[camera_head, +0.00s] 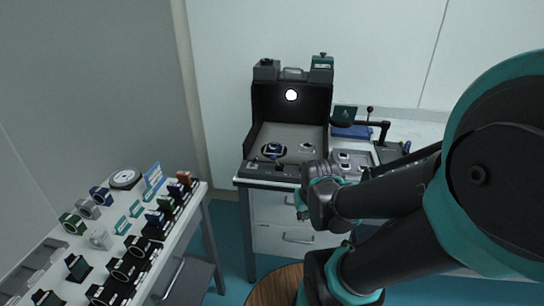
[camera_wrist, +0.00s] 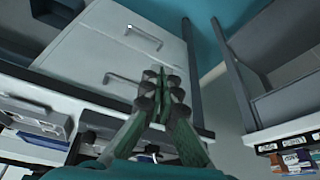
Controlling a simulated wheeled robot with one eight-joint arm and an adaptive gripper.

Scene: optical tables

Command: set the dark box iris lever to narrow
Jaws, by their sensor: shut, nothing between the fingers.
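The dark box (camera_head: 257,112) stands open-fronted on the far table, with a bright round light (camera_head: 291,95) on its inner back wall. Its iris lever is too small to make out for sure. My gripper (camera_head: 301,212) is in front of the table's front edge, below and to the right of the box, apart from it. In the wrist view my gripper (camera_wrist: 162,72) shows with its green fingers together and empty, in front of the drawer fronts.
White drawers (camera_head: 283,208) sit under the far table. A side table at left carries several small optical mounts (camera_head: 130,268) and a round dial (camera_head: 125,179). A black arm-like stand (camera_head: 382,131) and a blue block (camera_head: 351,131) are right of the box. A round wooden top (camera_head: 272,289) is below.

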